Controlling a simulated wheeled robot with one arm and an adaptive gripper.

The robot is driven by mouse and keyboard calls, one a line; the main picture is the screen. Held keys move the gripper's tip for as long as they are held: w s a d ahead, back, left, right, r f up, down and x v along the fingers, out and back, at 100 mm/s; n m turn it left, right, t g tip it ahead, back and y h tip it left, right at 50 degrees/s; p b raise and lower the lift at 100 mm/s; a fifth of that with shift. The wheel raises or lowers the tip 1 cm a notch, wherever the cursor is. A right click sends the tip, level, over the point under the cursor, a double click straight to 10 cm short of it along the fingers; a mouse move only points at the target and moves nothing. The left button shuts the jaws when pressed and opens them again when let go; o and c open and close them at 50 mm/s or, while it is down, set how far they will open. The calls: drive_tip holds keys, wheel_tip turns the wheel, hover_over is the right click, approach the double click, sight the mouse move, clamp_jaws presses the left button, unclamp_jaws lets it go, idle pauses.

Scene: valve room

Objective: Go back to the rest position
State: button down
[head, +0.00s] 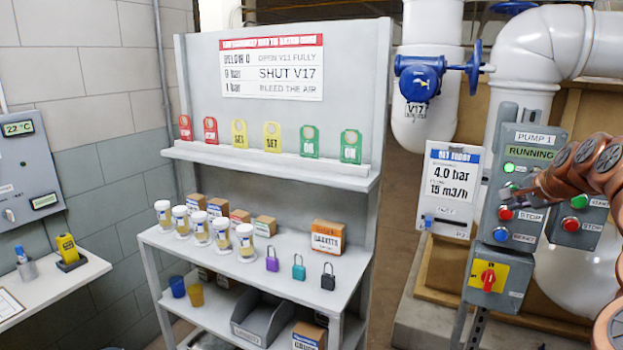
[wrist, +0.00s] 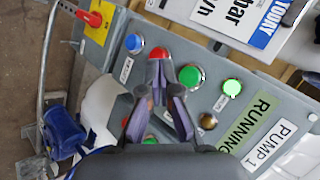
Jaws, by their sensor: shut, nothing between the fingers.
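My gripper (head: 529,188) is at the right in the head view, in front of the grey PUMP 1 panel (head: 548,130). In the wrist view its two dark fingers (wrist: 172,92) are shut with nothing between them. They point at the panel near the green button (wrist: 191,77) and the red button (wrist: 160,53). I cannot tell whether they touch it. The RUNNING sign (head: 529,152) is green, with a bright green lamp (wrist: 232,88) beside it. The red STOP button (head: 505,213) and blue button (head: 501,234) show below. My gripper partly hides the panel's middle.
A second button box (head: 579,222) stands close behind on the right. A red switch on yellow (head: 488,277) sits below the panel. A board reading 4.0 bar (head: 452,187), the blue V17 valve (head: 420,78) and white pipes are close. A shelf unit (head: 345,285) stands left.

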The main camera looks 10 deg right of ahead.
drive_tip(key=a+f+n+g+y, duration=0.1)
drive_tip(key=a+n+g+y, duration=0.35)
drive_tip(key=a, duration=1.55)
drive_tip(key=s+a+f+n, duration=0.2)
drive_tip(key=s+a+n, duration=0.1)
drive_tip(key=a, duration=0.4)
drive_tip(key=s+a+f+n, duration=0.2)
drive_tip(key=s+a+n, duration=0.15)
drive_tip(key=a, duration=0.25)
drive_tip(key=s+a+f+n+g, duration=0.2)
drive_tip(key=s+a+f, duration=0.2)
drive_tip(key=s, duration=0.3)
drive_tip(key=s+a+f+n+g, duration=0.1)
drive_tip(key=s+a+f+n, duration=0.3)
drive_tip(key=s, duration=0.3)
drive_tip(key=s+f+g+h, duration=0.1)
drive_tip(key=s+f+g, duration=0.1)
drive_tip(key=s, duration=0.6)
drive_tip(key=s+a+f+n+g+h, duration=0.1)
drive_tip(key=s+f+g, duration=0.1)
drive_tip(key=s+f, duration=0.3)
drive_tip(key=s, duration=0.3)
drive_tip(key=shift+s+a+f, duration=0.3)
